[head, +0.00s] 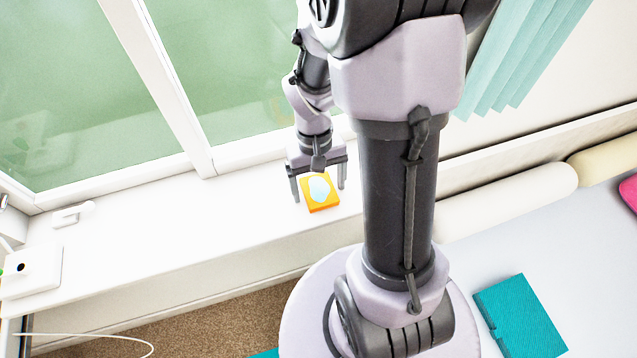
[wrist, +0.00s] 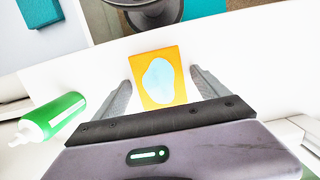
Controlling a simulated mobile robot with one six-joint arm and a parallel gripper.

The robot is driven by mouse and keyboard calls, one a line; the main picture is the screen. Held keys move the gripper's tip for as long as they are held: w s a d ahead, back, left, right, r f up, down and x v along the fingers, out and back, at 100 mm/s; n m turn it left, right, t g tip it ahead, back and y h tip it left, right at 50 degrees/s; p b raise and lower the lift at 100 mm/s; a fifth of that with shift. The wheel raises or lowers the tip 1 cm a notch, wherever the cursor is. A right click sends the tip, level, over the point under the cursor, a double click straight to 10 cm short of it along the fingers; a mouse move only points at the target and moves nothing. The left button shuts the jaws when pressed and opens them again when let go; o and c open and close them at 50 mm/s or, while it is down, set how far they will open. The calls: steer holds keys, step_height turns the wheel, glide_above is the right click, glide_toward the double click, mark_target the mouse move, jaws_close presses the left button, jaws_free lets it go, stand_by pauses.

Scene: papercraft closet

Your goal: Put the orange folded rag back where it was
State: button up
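The orange folded rag (head: 332,204) is a flat orange square with a pale blue patch on top. It appears to lie on the white windowsill (head: 200,235), below the window. It also shows in the wrist view (wrist: 160,78), near the middle. My gripper (head: 319,193) is pointed down over the sill with its fingers spread wide. One finger stands on each side of the rag, with a visible gap on both sides in the wrist view (wrist: 160,76). I cannot tell exactly how high the fingertips are above the sill.
A green and white bottle (wrist: 58,117) is left of my gripper in the wrist view. A white box (head: 35,270) is at the sill's left end. A teal folded item (head: 520,317) lies on a pale surface at lower right, near a cream bolster (head: 510,200). Teal curtains (head: 520,50) hang at upper right.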

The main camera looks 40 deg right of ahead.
mark_target(313, 183)
step_height(313, 183, up, 14)
steer(key=w+p, duration=0.2)
steer(key=p, duration=0.3)
steer(key=s+a+r+m+t+y, duration=0.1)
steer(key=s+a+r+t, duration=0.3)
steer(key=a+r, duration=0.25)
steer(key=s+a+r+t+y, duration=0.1)
steer(key=s+a+r+t, duration=0.25)
steer(key=a+r, duration=0.3)
step_height(313, 183, down, 14)
steer(key=b, duration=1.3)
steer(key=shift+r, duration=0.1)
